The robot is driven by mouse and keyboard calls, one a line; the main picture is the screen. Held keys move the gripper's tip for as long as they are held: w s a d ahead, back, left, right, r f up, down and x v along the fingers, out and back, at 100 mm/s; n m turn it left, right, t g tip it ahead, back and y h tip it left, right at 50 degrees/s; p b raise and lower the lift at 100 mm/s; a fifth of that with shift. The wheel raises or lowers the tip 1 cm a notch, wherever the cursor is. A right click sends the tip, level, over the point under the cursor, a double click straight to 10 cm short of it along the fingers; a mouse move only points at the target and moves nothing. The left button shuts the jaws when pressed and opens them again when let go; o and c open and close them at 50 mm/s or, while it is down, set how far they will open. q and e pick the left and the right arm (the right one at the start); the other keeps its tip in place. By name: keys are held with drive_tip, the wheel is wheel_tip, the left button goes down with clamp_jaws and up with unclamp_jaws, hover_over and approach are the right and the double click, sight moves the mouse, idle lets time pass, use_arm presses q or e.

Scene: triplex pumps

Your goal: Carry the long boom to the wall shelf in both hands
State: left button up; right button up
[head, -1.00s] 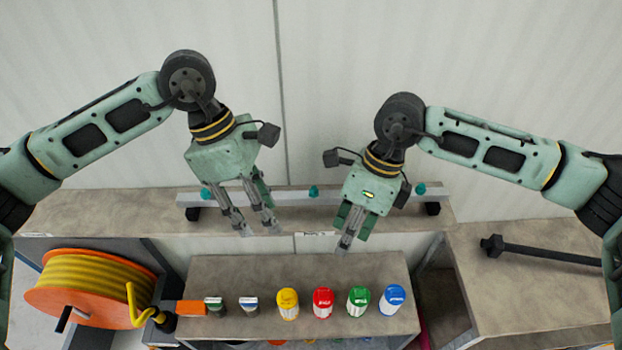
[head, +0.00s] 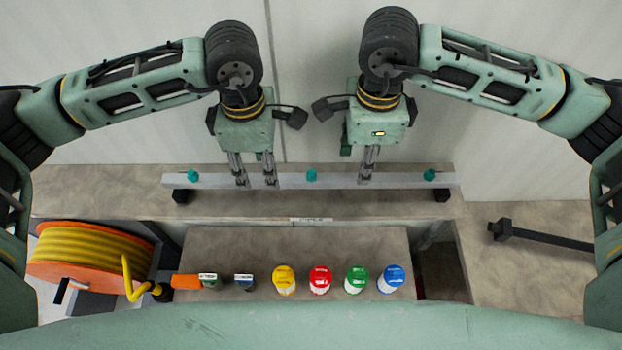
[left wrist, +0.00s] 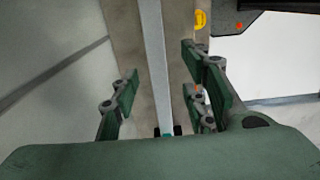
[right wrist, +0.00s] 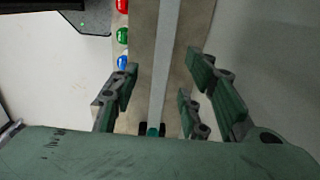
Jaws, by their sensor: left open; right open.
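The long boom (head: 290,181) is a pale grey bar with several teal knobs, lying level on two black supports on the wall shelf (head: 100,200). My left gripper (head: 256,185) is open at the boom, left of its middle knob. My right gripper (head: 366,180) is open at the boom, right of that knob. In the left wrist view the boom (left wrist: 152,60) runs between the spread fingers with a gap on each side. In the right wrist view the boom (right wrist: 166,60) also runs between the open fingers, not pressed by them.
A lower bench in front holds yellow (head: 284,280), red (head: 320,280), green (head: 356,280) and blue (head: 391,280) capped jars. An orange reel with yellow hose (head: 90,255) stands at left. A dark bar (head: 540,238) lies on the right counter. The wall is close behind.

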sight(263, 177)
use_arm(q)
drive_tip(key=f, duration=0.5)
drive_tip(key=shift+w+f, duration=0.2)
use_arm(e)
drive_tip(key=f, duration=0.5)
drive_tip(key=shift+w+d+f, duration=0.1)
drive_tip(key=shift+w+f, duration=0.1)
drive_tip(key=shift+w, duration=0.05)
use_arm(q)
drive_tip(key=shift+s+f, duration=0.1)
drive_tip(key=shift+f, duration=0.75)
use_arm(e)
drive_tip(key=shift+s+f, duration=0.1)
drive_tip(key=shift+f, duration=0.75)
use_arm(q)
drive_tip(key=shift+f, duration=0.1)
use_arm(e)
drive_tip(key=shift+f, duration=0.1)
use_arm(q)
drive_tip(key=shift+c, duration=0.5)
use_arm(e)
drive_tip(key=shift+c, duration=0.5)
use_arm(q)
clamp_jaws()
use_arm(e)
clamp_jaws()
